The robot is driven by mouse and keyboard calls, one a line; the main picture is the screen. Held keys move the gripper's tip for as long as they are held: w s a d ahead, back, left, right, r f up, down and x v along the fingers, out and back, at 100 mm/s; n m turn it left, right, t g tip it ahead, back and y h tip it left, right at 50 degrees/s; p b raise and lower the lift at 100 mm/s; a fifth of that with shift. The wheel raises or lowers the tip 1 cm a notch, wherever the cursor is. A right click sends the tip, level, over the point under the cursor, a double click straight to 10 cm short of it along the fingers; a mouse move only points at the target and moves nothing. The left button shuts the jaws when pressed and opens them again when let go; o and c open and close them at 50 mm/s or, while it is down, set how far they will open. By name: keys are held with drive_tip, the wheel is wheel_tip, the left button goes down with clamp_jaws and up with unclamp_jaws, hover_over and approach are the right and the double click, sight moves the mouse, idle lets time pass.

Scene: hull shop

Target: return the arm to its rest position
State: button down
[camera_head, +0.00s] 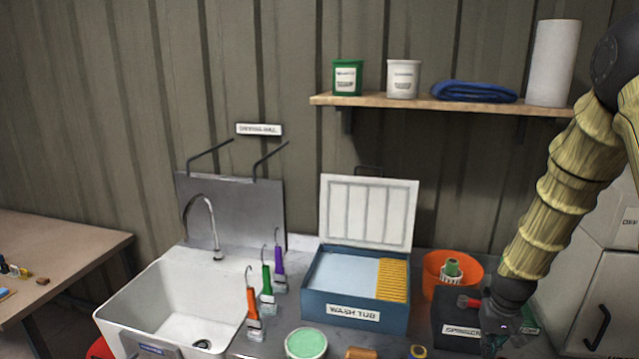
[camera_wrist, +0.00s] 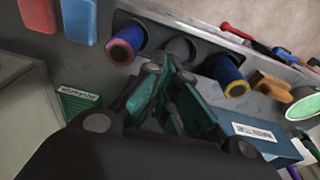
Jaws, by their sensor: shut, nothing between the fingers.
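My arm comes down from the upper right in the head view, in a pale ribbed yellow sleeve. My gripper (camera_head: 497,335) hangs low at the right, in front of a dark labelled box (camera_head: 452,323). I cannot tell from this view whether it touches the box. In the wrist view my gripper (camera_wrist: 172,92) shows its teal and dark fingers close together, with nothing held between them. Below them in that view are the grey counter and a holder with two blue rolls (camera_wrist: 126,44) and an empty round hole between them.
A white sink (camera_head: 150,306) and three upright coloured-handled tools (camera_head: 266,283) are farther left. A wooden shelf (camera_head: 420,104) with pots, blue cloth and paper roll hangs above.

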drive_tip(key=s+a+f+b, duration=0.2)
drive_tip(key=s+a+f, duration=0.15)
drive_tip(key=f, duration=0.45)
drive_tip(key=s+a+f+n+b, duration=0.1)
drive_tip(key=s+a+f+b, duration=0.1)
drive_tip(key=s+f, duration=0.4)
drive_tip(key=s+a+f+b, duration=0.2)
drive_tip(key=s+a+f, duration=0.15)
drive_tip(key=f, duration=0.55)
drive_tip(key=s+a+f+b, duration=0.3)
drive_tip(key=s+f, duration=0.5)
drive_tip(key=s, duration=0.4)
drive_tip(key=s+a+f+n+g+b, duration=0.1)
drive_tip(key=s+a+f+b, duration=0.3)
drive_tip(key=s+f, duration=0.5)
drive_tip(key=s+a, duration=0.2)
drive_tip(key=s, duration=0.2)
drive_tip(key=shift+a, duration=0.3)
drive_tip(key=shift+d+f, duration=0.1)
